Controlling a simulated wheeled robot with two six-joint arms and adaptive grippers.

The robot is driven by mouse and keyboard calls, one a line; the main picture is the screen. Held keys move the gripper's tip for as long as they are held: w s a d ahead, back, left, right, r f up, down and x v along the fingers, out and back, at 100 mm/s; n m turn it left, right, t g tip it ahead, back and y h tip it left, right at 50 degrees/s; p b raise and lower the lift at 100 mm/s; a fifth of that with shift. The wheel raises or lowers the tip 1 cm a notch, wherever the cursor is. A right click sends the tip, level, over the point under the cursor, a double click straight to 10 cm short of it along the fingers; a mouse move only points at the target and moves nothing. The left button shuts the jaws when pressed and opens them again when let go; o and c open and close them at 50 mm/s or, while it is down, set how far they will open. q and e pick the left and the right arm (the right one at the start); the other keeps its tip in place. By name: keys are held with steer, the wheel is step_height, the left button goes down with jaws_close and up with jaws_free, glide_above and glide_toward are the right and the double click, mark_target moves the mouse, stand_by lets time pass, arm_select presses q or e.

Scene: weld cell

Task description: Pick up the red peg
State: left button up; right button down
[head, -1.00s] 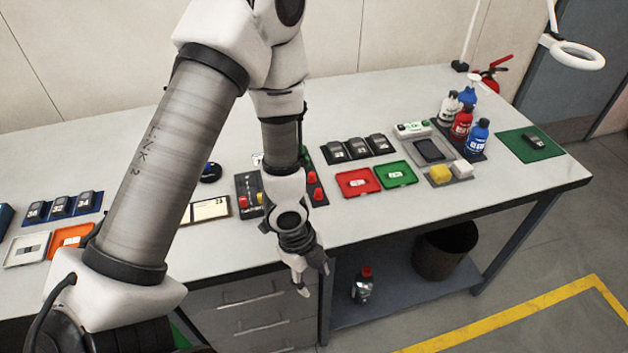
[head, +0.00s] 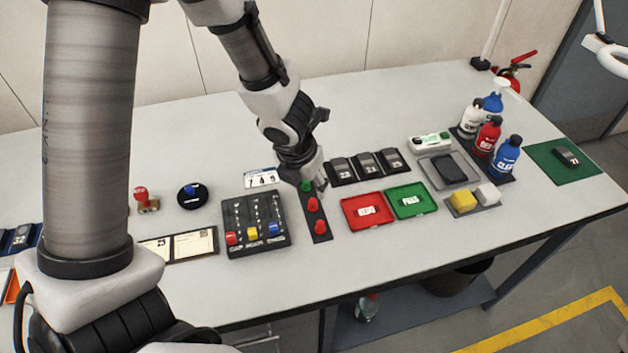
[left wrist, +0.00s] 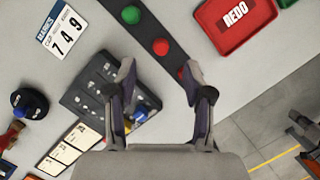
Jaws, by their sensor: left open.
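A red peg (head: 231,238) stands at the front left of a black board (head: 257,216), in a row with a yellow peg (head: 252,233) and a blue peg (head: 272,229). My left gripper (head: 308,182) is to the right of the board and behind the peg row, above the dark strip. In the left wrist view, its two fingers (left wrist: 158,75) are spread and empty. The board (left wrist: 90,85) shows left of them there, with the blue peg (left wrist: 140,109) partly visible; I cannot make out the red peg in that view. My right gripper is not in view.
The dark strip (head: 317,238) carries one green and two red knobs close under my gripper. A red tray (head: 350,222) and green tray (head: 432,205) lie to its right. A number card (head: 262,179) lies behind the board. The table's front middle is clear.

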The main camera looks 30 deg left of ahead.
mark_target(312, 201)
arm_select(q)
steer(key=shift+d+f+b, duration=0.15)
steer(key=shift+f+b, duration=0.7)
steer(key=shift+f, duration=0.1)
steer(key=shift+s+d+f+b, duration=0.1)
steer(key=shift+s+f+b, duration=0.05)
steer(key=shift+f+b, duration=0.15)
steer(key=b+x, duration=0.1)
steer(key=x, duration=0.1)
steer(key=b+x, duration=0.2)
steer(key=shift+w+a+f, duration=0.2)
steer(key=shift+w+f, duration=0.25)
steer(key=shift+f, duration=0.05)
steer(key=shift+r, duration=0.25)
steer(key=shift+s, duration=0.2)
steer(key=c, duration=0.9)
